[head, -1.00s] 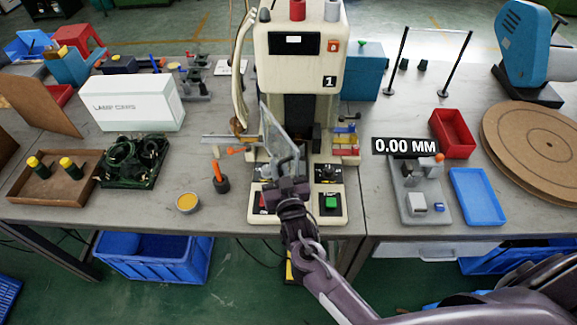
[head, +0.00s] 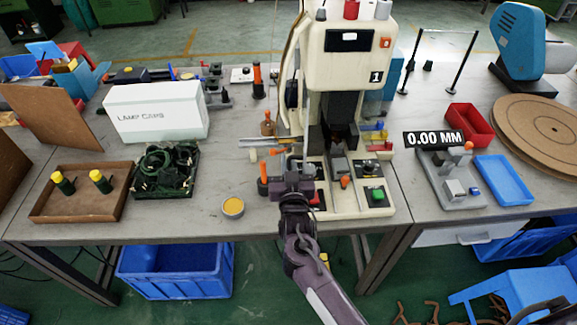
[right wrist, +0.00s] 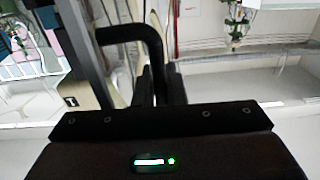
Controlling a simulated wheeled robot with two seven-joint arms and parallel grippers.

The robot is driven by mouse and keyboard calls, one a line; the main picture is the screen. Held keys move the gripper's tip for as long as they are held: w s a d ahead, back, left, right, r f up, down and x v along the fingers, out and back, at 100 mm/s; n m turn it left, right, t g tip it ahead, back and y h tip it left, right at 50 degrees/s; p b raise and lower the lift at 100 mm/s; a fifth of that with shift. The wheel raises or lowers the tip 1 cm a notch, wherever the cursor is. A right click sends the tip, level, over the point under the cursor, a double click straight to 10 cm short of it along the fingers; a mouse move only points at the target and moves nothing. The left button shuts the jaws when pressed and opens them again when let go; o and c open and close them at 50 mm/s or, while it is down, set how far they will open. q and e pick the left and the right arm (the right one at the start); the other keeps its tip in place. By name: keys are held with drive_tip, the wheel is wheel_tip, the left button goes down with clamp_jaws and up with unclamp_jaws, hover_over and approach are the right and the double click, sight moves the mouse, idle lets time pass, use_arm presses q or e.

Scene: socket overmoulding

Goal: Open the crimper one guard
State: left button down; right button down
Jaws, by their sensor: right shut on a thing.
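Crimper one (head: 350,75) is the cream press marked 1, standing at the back middle of the table. Its clear guard (head: 306,105) shows thin and nearly edge-on at the left of the press front, and the dark work area (head: 341,112) is uncovered. My right gripper (head: 298,166) is at the lower left of the press front, shut on the guard handle, which is mostly hidden in the head view. In the right wrist view the black bent handle (right wrist: 150,38) runs down between the fingers (right wrist: 160,86). My left gripper is out of view.
A base with a green button (head: 377,195) lies right of my gripper. An orange-handled tool (head: 263,180) and a yellow-topped tin (head: 233,207) stand close on the left. Further left are a green wire tray (head: 165,170) and a white box (head: 155,110). A grey gauge (head: 452,182) is at right.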

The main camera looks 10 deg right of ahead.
drive_tip(key=shift+w+r, duration=0.15)
drive_tip(key=c, duration=1.8)
unclamp_jaws()
drive_tip(key=shift+o, duration=0.2)
drive_tip(key=shift+w, duration=0.1)
drive_tip(key=s+b, duration=0.1)
drive_tip(key=s, duration=0.6)
drive_tip(key=shift+s+a+b, duration=0.35)
drive_tip(key=shift+a+b, duration=0.05)
drive_tip(key=shift+a, duration=0.05)
